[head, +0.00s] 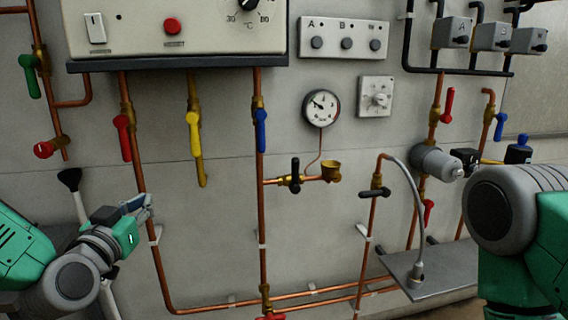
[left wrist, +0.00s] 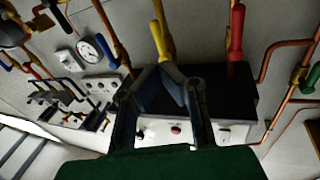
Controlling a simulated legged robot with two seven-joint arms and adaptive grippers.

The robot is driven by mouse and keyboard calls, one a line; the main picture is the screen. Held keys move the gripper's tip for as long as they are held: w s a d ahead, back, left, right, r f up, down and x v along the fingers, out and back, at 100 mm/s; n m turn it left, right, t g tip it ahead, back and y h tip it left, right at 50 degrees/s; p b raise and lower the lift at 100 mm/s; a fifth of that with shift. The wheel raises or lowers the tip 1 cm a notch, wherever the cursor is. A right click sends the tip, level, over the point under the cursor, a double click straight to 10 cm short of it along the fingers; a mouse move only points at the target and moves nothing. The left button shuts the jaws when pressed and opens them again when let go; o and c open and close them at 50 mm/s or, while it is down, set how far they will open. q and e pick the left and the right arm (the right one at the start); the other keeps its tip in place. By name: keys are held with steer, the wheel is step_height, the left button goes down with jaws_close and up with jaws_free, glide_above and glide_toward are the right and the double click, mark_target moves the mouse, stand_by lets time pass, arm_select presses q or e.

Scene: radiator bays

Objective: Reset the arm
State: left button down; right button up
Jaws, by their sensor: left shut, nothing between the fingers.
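My left gripper (head: 142,204) is at the lower left of the head view, at the end of my green and grey left arm. Its fingers are shut with nothing between them. It appears in front of the wall, near the left copper pipe; whether it touches the pipe cannot be told. In the left wrist view the dark fingers (left wrist: 172,82) come together in front of the boiler box (left wrist: 225,95). My right arm shows at the right of the head view, but its gripper is out of frame.
A boiler panel (head: 180,30) hangs above with red, yellow and blue valve handles (head: 260,130) below it. A gauge (head: 321,105) and a brass cup (head: 331,171) are mid-wall. A grey shelf (head: 440,270) juts out lower right. A black plunger-like tool (head: 70,180) stands behind my left arm.

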arm_select(q)
steer(key=s+d+f+g, duration=0.1)
steer(key=s+f+g, duration=0.25)
steer(key=f, duration=0.45)
steer(key=s+d+f+g+h, duration=0.15)
steer(key=s+f, duration=0.25)
steer(key=f, duration=0.4)
steer(key=s+d+f+g+y, duration=0.15)
steer(key=s+f+g, duration=0.25)
steer(key=f, duration=0.4)
steer(key=s+a+f+g, duration=0.1)
steer(key=s+f+g, duration=0.2)
steer(key=s+f, duration=0.2)
steer(key=s+a+f+g+y, duration=0.1)
steer(key=s+f+g, duration=0.2)
steer(key=s, duration=0.8)
steer(key=s+a+f+g, duration=0.1)
steer(key=s+f+g, duration=0.2)
steer(key=s+f, duration=0.3)
steer(key=s, duration=0.3)
steer(key=shift+a+f+n, duration=0.4)
steer(key=c, duration=2.2)
jaws_free()
